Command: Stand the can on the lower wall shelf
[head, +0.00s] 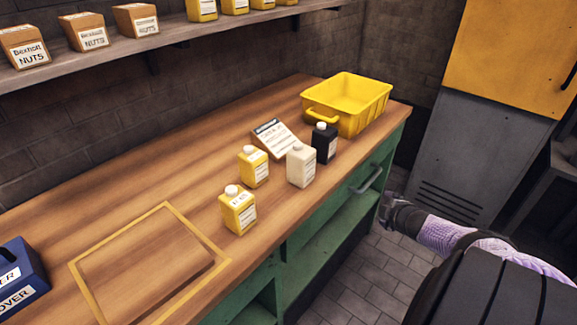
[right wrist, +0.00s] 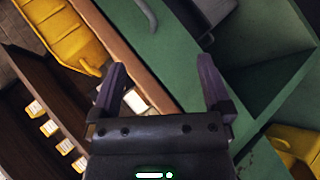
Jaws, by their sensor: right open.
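On the wooden bench stand two yellow cans, a nearer one (head: 238,210) and a farther one (head: 253,167), with a cream can (head: 301,165) and a black can (head: 325,143) to their right. All are upright; which one the task means is unclear. The wall shelf (head: 120,56) runs along the back wall, with boxes and several yellow cans on it. My right gripper (head: 388,209) is open and empty, beside the bench's green front near a drawer handle. Its spread fingers (right wrist: 162,85) show in the right wrist view. My left gripper is out of view.
A yellow bin (head: 365,112) sits at the bench's far right corner. A sign (head: 275,138) stands behind the cans. A yellow-outlined rectangle (head: 150,262) on the bench is empty. A blue box (head: 18,277) is at the left edge. A grey and yellow cabinet (head: 460,150) stands right.

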